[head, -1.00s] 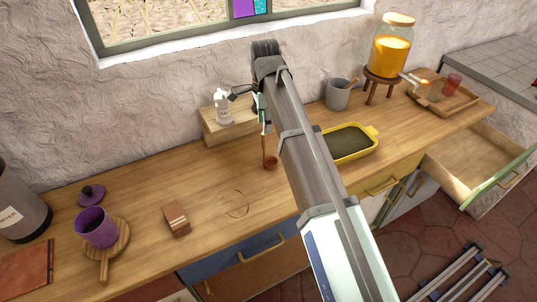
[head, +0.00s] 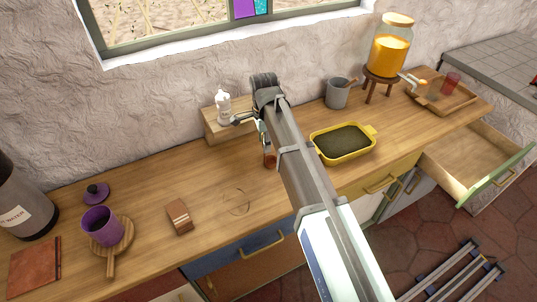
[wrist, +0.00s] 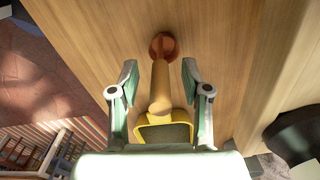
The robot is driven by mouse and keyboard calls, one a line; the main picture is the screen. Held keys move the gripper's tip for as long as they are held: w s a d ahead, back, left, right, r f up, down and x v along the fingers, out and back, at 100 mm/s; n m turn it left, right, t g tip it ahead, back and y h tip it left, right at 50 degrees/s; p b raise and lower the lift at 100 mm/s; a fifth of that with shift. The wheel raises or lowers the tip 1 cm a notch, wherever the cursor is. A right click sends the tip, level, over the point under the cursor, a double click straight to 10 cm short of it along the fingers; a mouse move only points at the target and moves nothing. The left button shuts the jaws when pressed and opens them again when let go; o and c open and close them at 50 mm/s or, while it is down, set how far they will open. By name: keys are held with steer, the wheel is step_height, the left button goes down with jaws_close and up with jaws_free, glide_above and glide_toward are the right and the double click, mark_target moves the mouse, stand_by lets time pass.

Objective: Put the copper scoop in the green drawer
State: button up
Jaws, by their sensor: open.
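The copper scoop (head: 270,161) is on the wooden counter, mostly hidden behind my arm in the head view. In the wrist view its round bowl (wrist: 163,45) lies beyond the fingertips and its handle (wrist: 160,88) runs back between the two fingers. My gripper (wrist: 160,78) is open around the handle, with a visible gap on both sides. In the head view my gripper (head: 264,138) is partly hidden by my own arm. The green drawer (head: 497,178) at the right is pulled open, and its visible inside looks empty.
A yellow dish (head: 372,144) sits right of my arm. A wooden riser (head: 213,131) with a white bottle (head: 223,105) stands behind my gripper. A grey pot (head: 338,93), a juice jar (head: 389,48) and a tray (head: 461,99) stand farther right. The counter between the brown block (head: 179,216) and the scoop is clear.

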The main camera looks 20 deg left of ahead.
jaws_close()
stand_by(0.4)
